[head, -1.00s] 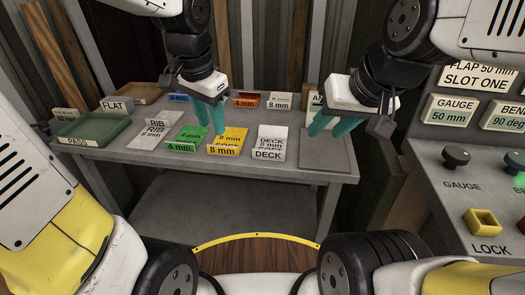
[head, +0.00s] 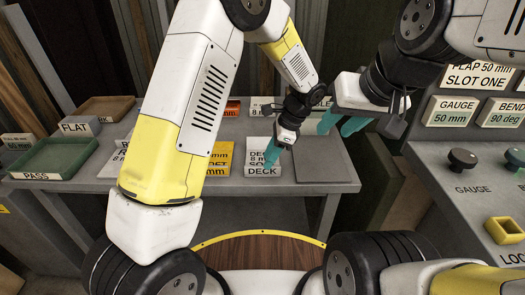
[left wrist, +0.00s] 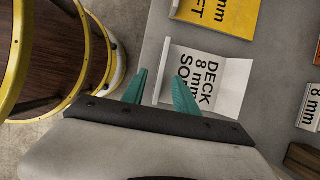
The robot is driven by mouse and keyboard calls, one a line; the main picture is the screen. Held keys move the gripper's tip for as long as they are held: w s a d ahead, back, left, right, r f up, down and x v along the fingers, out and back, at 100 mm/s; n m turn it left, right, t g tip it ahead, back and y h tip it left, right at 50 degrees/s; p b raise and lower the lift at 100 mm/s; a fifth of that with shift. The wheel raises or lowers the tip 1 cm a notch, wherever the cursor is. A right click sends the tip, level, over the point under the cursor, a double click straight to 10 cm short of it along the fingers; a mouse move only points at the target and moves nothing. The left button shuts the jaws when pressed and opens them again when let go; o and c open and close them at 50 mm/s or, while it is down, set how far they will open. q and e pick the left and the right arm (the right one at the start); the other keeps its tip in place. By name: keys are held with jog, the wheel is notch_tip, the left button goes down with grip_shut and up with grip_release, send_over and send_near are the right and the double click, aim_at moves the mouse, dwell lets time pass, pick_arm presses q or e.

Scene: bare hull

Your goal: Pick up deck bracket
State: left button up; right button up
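The deck bracket (head: 262,170) is a white bent piece lettered DECK 8 mm, lying on the grey bench. In the left wrist view the deck bracket (left wrist: 208,78) shows its flat face and a narrow upstanding flange. My left gripper (head: 272,152) hangs over it and partly hides it. In the left wrist view its teal fingers (left wrist: 160,92) are apart, one on each side of the flange in the picture; I cannot tell whether they touch it. My right gripper (head: 340,123) is open and empty above the right end of the bench.
A yellow 8 mm piece (head: 219,158) lies just left of the bracket. A green PASS tray (head: 55,158) is at the bench's left end. A dark plate (head: 325,160) lies on the right. A control console (head: 470,180) stands further right.

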pick_arm(q)
jog(key=x, duration=0.5)
jog(key=shift+w+d, duration=0.15)
grip_shut()
dwell(1.2)
